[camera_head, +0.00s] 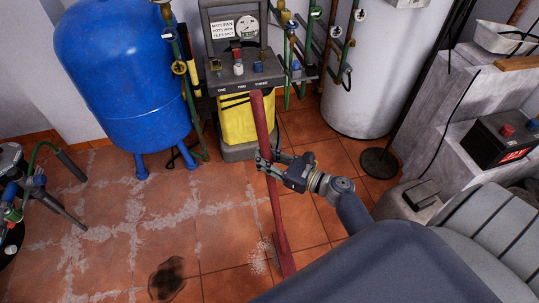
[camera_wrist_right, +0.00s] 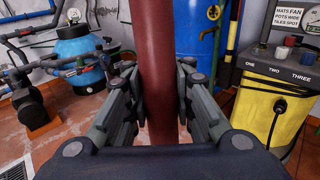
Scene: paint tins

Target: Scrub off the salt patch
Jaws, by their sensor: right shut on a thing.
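A long dark red handle (camera_head: 276,205) runs from the yellow cart down to the floor, slightly tilted. My right gripper (camera_head: 264,166) is shut around its upper part. In the right wrist view the handle (camera_wrist_right: 156,70) passes between the two fingers. Its lower end is at the floor, partly hidden by my own body, so I cannot make out a scrubbing head. A speckled white salt patch (camera_head: 260,257) lies on the tiles just left of the lower end. White crusty streaks (camera_head: 135,215) also spread over the tiles at the left. My left gripper is not in view.
A dark stain (camera_head: 167,279) lies on the floor at the front. A blue tank (camera_head: 125,75), the yellow cart (camera_head: 236,120) with a control panel, and a white cylinder (camera_head: 365,80) stand at the back. Pipework (camera_head: 40,195) is at the left. The left floor is mostly clear.

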